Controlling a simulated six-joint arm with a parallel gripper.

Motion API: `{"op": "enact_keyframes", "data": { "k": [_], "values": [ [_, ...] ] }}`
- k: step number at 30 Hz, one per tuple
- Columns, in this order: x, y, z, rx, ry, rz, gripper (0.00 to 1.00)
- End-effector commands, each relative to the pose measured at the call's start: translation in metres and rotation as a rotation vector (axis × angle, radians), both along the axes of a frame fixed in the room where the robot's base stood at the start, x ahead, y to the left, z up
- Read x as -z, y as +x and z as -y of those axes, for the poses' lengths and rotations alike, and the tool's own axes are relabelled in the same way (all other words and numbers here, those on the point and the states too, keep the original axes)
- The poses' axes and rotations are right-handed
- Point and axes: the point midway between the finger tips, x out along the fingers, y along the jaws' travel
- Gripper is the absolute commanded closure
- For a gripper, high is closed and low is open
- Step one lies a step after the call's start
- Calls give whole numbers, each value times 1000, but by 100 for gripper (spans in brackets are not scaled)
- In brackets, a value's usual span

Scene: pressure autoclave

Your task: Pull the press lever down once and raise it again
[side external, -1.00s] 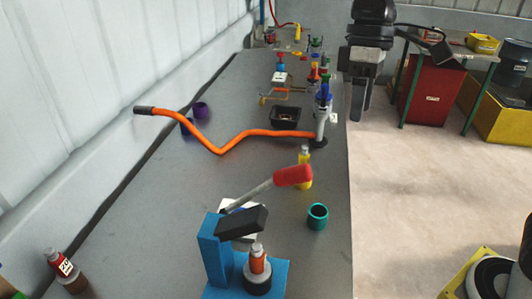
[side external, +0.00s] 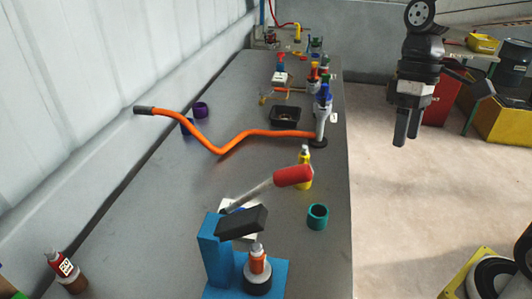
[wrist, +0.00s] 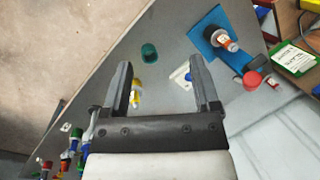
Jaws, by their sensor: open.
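The press (side external: 208,250) has a blue body, a black head and a blue base, and stands at the front of the bench in the side view. Its lever (side external: 250,195) is a grey rod with a red grip (side external: 293,176), raised and slanting up to the right. A small orange-labelled bottle (side external: 258,262) stands under the head. My gripper (side external: 406,141) is open and empty, pointing down over the floor to the right of the bench, clear of the lever. In the wrist view the blue base (wrist: 204,38) shows at upper right, beyond my open fingers (wrist: 159,66).
A yellow bottle (side external: 304,168) stands close behind the red grip. A long orange bent lever (side external: 224,148) crosses the bench farther back.

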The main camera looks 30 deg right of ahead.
Motion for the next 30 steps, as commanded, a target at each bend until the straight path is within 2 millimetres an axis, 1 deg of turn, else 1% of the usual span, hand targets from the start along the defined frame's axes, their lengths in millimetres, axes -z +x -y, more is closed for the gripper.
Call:
{"op": "enact_keyframes", "data": {
  "k": [3, 30],
  "values": [
    [18, -1, 0, -1, 0, -5, 21],
    [144, -1, 0, -2, 1, -6, 21]
  ]
}}
